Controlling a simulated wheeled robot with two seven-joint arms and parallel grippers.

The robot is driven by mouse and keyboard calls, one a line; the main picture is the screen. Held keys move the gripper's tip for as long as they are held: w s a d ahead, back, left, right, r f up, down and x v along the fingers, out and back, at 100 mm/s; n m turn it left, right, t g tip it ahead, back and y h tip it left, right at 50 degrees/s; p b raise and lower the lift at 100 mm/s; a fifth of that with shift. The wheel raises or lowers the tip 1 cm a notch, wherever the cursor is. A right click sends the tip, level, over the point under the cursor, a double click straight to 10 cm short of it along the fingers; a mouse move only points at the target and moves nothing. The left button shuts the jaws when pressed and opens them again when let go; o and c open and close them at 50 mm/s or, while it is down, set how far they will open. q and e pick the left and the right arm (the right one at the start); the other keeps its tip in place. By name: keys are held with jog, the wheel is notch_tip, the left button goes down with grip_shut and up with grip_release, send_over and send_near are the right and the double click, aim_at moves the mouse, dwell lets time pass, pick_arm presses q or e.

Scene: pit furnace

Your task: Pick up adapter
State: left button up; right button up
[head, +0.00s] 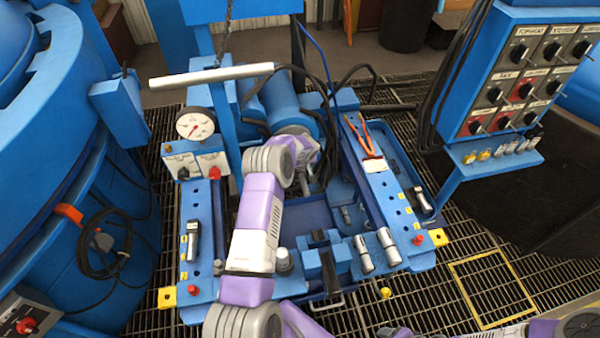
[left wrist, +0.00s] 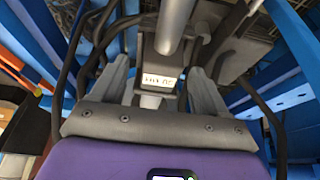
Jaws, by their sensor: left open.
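My left gripper (left wrist: 158,66) is open in the left wrist view, its two grey fingers apart. A dark grey block with a pale label (left wrist: 161,80) and a grey cylinder (left wrist: 174,25) above it show between and beyond the fingers. I cannot tell whether this is the adapter, or whether the fingers touch it. In the head view my left arm reaches over the blue bench frame (head: 205,255), and its wrist hides most of the gripper. Several metal cylinders (head: 363,254) lie on the frame's front right; none is clearly marked as the adapter.
Black hoses and a blue motor (head: 283,100) crowd the area behind. A control panel (head: 525,75) stands right. Open grating (head: 400,315) lies in front.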

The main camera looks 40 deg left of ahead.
pick_arm(q)
jog(key=shift+w+a+f, duration=0.15)
jog(key=shift+a+f, duration=0.05)
jog(key=shift+f, duration=0.25)
grip_shut()
jog(key=shift+w+r, duration=0.1)
jog(key=shift+r, duration=0.3)
notch_tip(320, 180, up, 10)
jog(key=p, duration=0.2)
jog(key=shift+f, duration=0.2)
